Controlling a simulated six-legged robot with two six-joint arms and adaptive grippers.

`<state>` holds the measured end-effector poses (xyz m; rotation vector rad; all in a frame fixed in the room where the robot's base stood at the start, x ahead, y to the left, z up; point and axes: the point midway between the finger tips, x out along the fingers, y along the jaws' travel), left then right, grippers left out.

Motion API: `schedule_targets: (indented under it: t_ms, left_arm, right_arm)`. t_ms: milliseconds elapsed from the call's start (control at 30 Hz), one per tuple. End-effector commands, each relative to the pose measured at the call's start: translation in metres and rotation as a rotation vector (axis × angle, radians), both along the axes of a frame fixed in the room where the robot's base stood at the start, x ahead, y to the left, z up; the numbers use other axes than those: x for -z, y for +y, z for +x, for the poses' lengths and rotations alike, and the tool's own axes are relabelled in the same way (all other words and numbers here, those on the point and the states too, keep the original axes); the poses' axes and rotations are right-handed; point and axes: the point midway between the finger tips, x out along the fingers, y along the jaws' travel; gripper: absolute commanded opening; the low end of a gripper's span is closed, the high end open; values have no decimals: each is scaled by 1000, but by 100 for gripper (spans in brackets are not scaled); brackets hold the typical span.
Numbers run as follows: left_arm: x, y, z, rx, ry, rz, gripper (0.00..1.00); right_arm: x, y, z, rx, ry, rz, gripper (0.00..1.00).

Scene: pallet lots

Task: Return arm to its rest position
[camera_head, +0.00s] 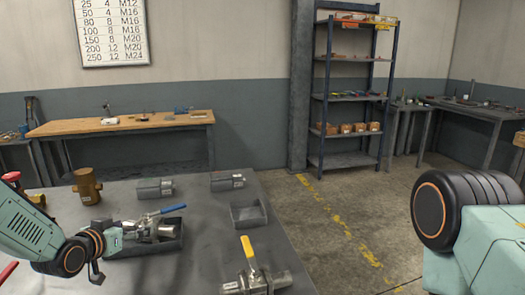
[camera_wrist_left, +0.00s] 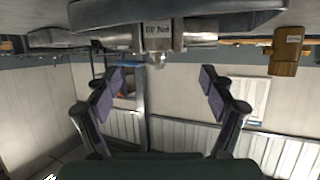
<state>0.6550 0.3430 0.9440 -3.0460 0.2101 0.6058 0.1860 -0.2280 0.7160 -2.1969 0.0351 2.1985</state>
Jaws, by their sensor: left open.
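My left arm comes in from the left, with its gripper (camera_head: 97,268) low over the grey table (camera_head: 200,262), at the left end of a grey tray. A steel valve (camera_head: 160,231) with a blue handle lies in that tray. In the left wrist view, which looks upside down, my left gripper (camera_wrist_left: 160,78) has its two fingers spread with nothing between them. The valve's body (camera_wrist_left: 155,32), marked PN 40, shows beyond the fingertips, apart from them. My right arm shows at the right edge; its gripper is out of view.
A brass fitting (camera_head: 88,188) stands behind the tray. A wooden bench (camera_head: 120,124) and shelf rack (camera_head: 350,97) stand at the back. The floor right of the table is clear.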

Motion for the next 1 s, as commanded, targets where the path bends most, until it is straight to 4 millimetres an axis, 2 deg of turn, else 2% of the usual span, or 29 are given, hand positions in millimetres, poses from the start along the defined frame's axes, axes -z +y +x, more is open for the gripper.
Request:
schedule_targets:
  t_ms: [333, 400, 567, 1000]
  left_arm:
    - [16, -7, 43, 2, -2, 1, 82]
    - [3, -6, 42, 1, -4, -2, 82]
    - [-8, -6, 41, 1, -2, -2, 82]
    - [-9, -6, 41, 1, 0, -1, 82]
  right_arm:
    - [9, 0, 0, 0, 0, 0, 38]
    - [6, 0, 0, 0, 0, 0, 38]
    - [4, 0, 0, 0, 0, 0, 38]
    - [4, 0, 0, 0, 0, 0, 38]
